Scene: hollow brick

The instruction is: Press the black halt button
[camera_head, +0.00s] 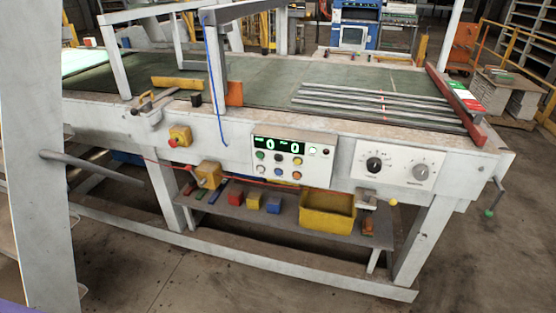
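The control panel (293,148) is a white box on the front of a long grey machine table, with a dark display reading two green zeros. Below the display are two rows of small round buttons. A black button (278,157) sits in the middle of the upper row, between a green button (260,155) and a yellowish one (297,161). The lower row has a pale button (261,169), a dark bluish one (278,172) and an orange one (296,175). Button labels are too small to read. Neither of my grippers is in view.
A red button on a yellow box (180,136) sits left of the panel; a second panel with two dials (398,168) sits right. A blue cable (216,90) hangs nearby. A lower shelf holds a yellow bin (327,211). A handle bar (90,158) sticks out left. Floor in front is clear.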

